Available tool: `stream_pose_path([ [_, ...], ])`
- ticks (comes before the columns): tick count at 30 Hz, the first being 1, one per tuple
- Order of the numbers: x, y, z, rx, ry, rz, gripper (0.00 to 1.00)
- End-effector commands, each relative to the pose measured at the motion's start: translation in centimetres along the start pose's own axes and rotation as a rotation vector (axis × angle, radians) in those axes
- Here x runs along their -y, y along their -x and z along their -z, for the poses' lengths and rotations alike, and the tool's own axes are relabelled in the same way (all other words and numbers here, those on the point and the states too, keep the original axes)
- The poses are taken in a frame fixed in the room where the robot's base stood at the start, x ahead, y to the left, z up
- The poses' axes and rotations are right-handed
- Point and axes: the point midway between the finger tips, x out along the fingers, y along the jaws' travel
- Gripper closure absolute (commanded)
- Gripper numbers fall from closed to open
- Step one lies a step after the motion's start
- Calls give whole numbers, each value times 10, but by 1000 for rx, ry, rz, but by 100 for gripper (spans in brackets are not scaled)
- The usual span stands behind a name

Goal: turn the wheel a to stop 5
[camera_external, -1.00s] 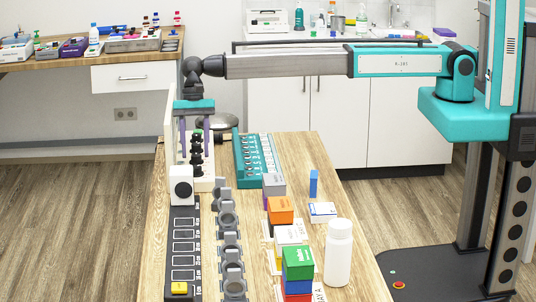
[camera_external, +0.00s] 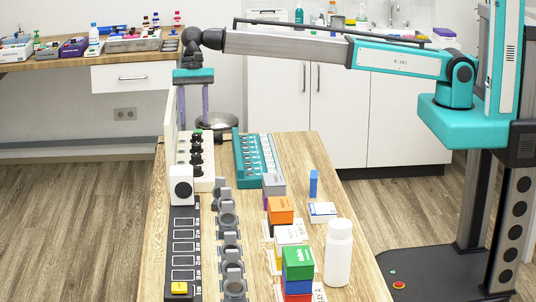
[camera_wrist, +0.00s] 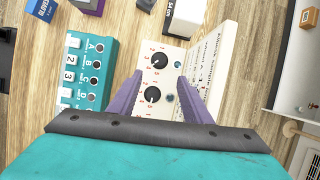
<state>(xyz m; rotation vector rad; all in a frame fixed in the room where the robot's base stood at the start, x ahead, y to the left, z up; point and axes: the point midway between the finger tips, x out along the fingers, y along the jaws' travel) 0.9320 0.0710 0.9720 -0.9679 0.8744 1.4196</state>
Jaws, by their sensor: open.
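A white panel (camera_wrist: 178,55) carries black knobs with red numbers around them. One knob (camera_wrist: 159,60) shows beyond my fingertips and another (camera_wrist: 152,95) between my fingers. In the external view the black knobs (camera_external: 196,158) stand in a row on the white unit. I cannot tell which knob is wheel a, and stop 5 is not readable. My gripper (camera_external: 193,114) hangs above the far end of the row, its purple fingers apart and empty. It also shows open in the wrist view (camera_wrist: 161,76). The fingers appear clear of the knobs.
A teal lettered rack (camera_external: 243,160) stands right of the knobs. A white box with a black disc (camera_external: 181,186) sits in front of them. Grey ring holders (camera_external: 229,220), coloured blocks (camera_external: 298,262) and a white bottle (camera_external: 338,254) stand nearer the camera.

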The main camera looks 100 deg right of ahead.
Motion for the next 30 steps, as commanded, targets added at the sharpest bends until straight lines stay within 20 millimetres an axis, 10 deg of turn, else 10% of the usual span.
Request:
stream_pose_path([
  [30,-39,-81,-22,254,-243,354,55],
])
